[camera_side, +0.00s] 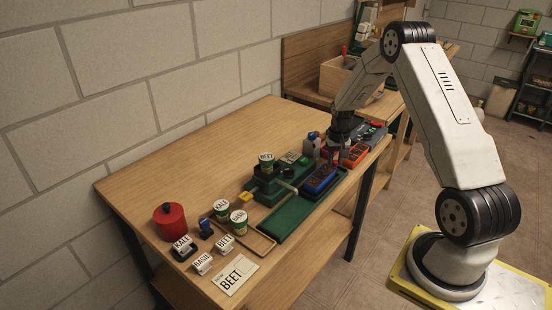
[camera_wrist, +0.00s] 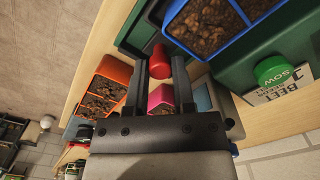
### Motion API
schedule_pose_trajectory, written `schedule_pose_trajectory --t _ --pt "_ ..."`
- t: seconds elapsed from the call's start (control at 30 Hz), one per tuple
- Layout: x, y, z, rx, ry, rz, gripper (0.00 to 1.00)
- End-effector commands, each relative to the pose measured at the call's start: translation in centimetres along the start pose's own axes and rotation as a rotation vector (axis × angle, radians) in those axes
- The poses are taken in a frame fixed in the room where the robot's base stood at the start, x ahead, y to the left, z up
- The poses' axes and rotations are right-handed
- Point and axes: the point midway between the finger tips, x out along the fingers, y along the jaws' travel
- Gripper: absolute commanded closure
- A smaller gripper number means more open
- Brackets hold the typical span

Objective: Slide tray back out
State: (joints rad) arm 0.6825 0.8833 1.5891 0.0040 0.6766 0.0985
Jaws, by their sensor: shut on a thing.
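The blue tray (camera_side: 320,180) with soil-filled cells sits on the green slide bed, at the right end of the green sowing machine (camera_side: 270,186). It also shows at the top of the wrist view (camera_wrist: 212,28). My gripper (camera_side: 335,161) is low at the tray's far right end. In the wrist view its two dark fingers (camera_wrist: 160,68) are shut on a red knob (camera_wrist: 159,55) beside the tray's blue wall. How the knob joins the tray is hidden. A green button (camera_wrist: 271,69) marked SOW and a BEET label (camera_wrist: 277,91) show at the right.
An orange tray (camera_side: 355,154) stands close behind my gripper; a pink tray (camera_wrist: 161,96) is near it. The green bed's left end (camera_side: 289,222) is bare. Cups, including a KALE cup (camera_side: 221,209), name blocks and a red canister (camera_side: 169,221) stand left.

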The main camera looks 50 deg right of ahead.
Motion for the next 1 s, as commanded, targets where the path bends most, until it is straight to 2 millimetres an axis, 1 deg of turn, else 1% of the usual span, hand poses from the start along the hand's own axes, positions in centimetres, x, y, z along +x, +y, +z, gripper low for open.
schedule_pose_trajectory --t 0.07,0.1,0.13,0.47,0.63,0.77,1.0 --pt "-0.1 0.4 -0.4 0.002 0.014 0.003 1.0" --pt "-0.1 0.4 -0.4 0.002 0.015 0.003 0.6" --pt "-0.1 0.5 -0.4 0.003 0.015 0.003 0.53" --pt "-0.1 0.3 -0.3 0.002 0.01 0.002 0.53" --pt "-0.7 0.2 -0.3 0.001 0.01 0.002 0.53" --pt "-1.7 0.2 -0.3 0.001 0.011 0.002 0.53" --pt "-4.8 0.3 -0.3 0.002 0.014 0.002 0.53"
